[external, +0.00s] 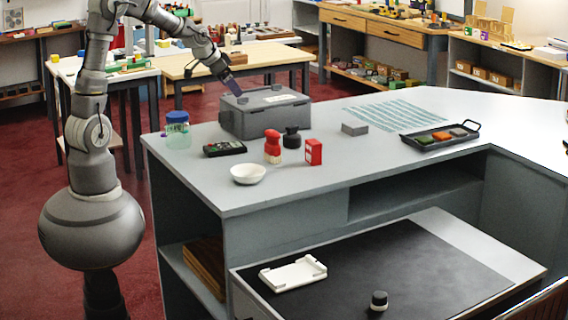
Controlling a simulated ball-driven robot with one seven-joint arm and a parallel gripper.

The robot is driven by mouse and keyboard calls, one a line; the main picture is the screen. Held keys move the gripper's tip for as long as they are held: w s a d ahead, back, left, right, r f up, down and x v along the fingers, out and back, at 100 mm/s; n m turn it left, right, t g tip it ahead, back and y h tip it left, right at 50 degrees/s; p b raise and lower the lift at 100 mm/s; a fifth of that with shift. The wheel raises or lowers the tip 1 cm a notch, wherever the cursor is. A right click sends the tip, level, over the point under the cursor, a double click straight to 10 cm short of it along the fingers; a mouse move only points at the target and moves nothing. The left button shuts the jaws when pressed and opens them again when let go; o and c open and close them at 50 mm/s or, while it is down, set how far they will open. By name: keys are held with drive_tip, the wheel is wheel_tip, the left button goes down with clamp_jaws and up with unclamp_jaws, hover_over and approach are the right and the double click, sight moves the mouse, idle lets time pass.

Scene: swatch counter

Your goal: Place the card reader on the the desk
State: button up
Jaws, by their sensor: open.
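A small dark device with coloured marks (224,148), which looks like the card reader, lies flat near the left end of the grey counter (200,182). The low desk (520,272) with a black mat stands in front of the counter. My gripper (240,95) points down over the left part of the grey case (266,123), behind and above the device and apart from it. It is open; its fingers are small in this view, and I cannot tell whether they touch the case.
A lidded jar (177,133), white bowl (248,174), red bottle (272,148), black stamp-like item (291,138) and red box (314,152) crowd the device. The desk holds a white tray (293,273) and small round pot (378,300); its mat is otherwise clear.

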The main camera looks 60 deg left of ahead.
drive_tip(key=d+r+t, duration=0.2)
drive_tip(key=d+r, duration=0.1)
drive_tip(key=r, duration=0.7)
drive_tip(key=d+r+t, duration=0.2)
drive_tip(key=d+r, duration=0.1)
drive_tip(key=r, duration=0.8)
drive_tip(key=s+d+r+t, duration=0.1)
drive_tip(key=s+r, duration=0.2)
drive_tip(key=r, duration=0.4)
drive_tip(key=s+d+r+n+t, duration=0.1)
drive_tip(key=s+d+r+t, duration=0.1)
drive_tip(key=r, duration=0.5)
drive_tip(key=s+d+r+t, duration=0.1)
drive_tip(key=s+r, duration=0.3)
drive_tip(key=r, duration=0.4)
drive_tip(key=shift+s+d+n, duration=0.25)
drive_tip(key=shift+d+n, duration=0.05)
